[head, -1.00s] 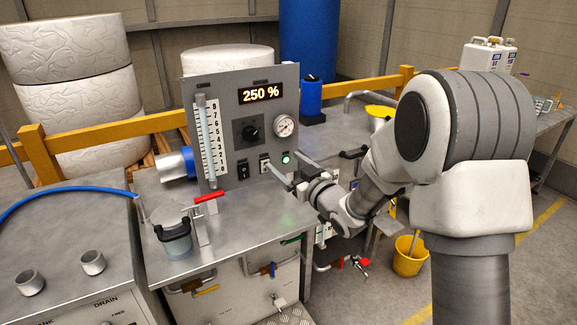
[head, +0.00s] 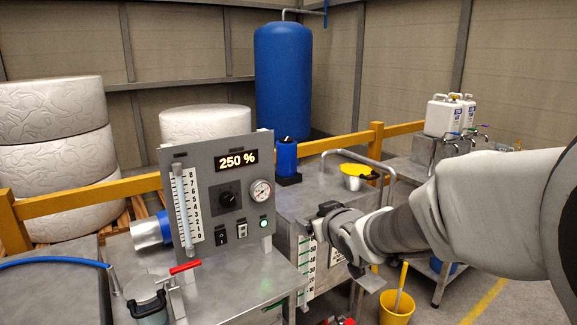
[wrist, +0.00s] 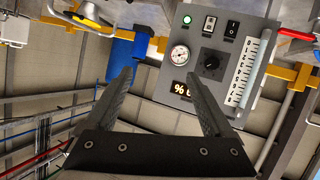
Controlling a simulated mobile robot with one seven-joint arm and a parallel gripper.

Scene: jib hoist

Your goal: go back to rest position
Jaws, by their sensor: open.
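My gripper (head: 312,222) is at the end of my arm, right of the grey control panel (head: 200,190) in the head view. It is apart from the panel. In the wrist view the two dark fingers of my gripper (wrist: 160,75) stand wide apart with nothing between them. The panel shows upside down beyond them in the wrist view (wrist: 222,62). Its display reads 250 % and its green light is lit in the head view. The fingertips are small and partly hidden by the wrist in the head view.
A steel bench (head: 240,270) carries the panel, a red-handled valve (head: 185,267) and a lidded jar (head: 147,308). Behind my gripper stand a steel tank (head: 300,195) with a pipe rail and a yellow funnel (head: 355,170). A yellow bucket (head: 397,306) stands on the floor below my arm.

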